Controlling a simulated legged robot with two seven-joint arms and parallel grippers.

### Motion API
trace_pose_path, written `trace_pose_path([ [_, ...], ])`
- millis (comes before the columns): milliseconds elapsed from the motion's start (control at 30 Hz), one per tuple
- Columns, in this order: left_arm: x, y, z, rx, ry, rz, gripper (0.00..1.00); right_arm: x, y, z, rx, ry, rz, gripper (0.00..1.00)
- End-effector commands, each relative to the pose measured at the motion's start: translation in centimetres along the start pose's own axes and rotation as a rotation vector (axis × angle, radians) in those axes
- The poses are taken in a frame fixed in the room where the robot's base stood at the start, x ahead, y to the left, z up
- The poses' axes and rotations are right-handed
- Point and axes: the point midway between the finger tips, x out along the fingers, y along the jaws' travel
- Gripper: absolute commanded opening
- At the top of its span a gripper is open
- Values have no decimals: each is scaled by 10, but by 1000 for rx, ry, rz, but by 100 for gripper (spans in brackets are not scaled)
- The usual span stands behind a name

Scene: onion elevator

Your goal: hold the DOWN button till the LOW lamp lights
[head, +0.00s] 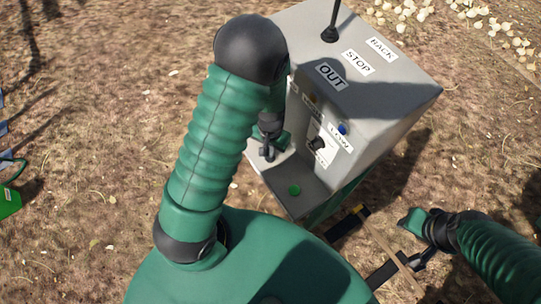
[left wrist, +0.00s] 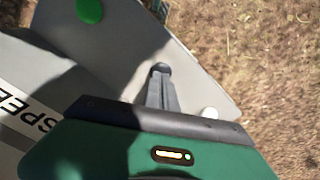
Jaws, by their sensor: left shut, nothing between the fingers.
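No DOWN label is readable. The LOW label (head: 340,141) is on the box's face, below a small blue lamp (head: 342,129) that looks dark. My left gripper (head: 267,154) is shut and empty, pointing down at the ledge. Its fingertips (left wrist: 161,70) lie over the ledge between the green and white buttons; contact is unclear. My right gripper (head: 422,262) is low at right, its fingers unclear.
The box top carries OUT, STOP and BACK labels and a black lever (head: 331,32). A black knob (head: 317,143) and an amber lamp (head: 312,99) are on the face. Pale onions (head: 405,12) lie at upper right. A green object (head: 9,202) is at the left edge.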

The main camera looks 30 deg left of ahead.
Motion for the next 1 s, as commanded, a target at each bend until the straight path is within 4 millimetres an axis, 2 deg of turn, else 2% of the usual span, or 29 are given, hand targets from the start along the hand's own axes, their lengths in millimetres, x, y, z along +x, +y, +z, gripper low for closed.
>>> trace_pose_path([
  [633, 21, 0, 0, 1, -1, 0, 0, 16, 0, 4, 0, 0, 0, 36],
  [1000, 19, 0, 0, 0, -1, 0, 0, 15, 0, 3, 0, 0, 0, 36],
])
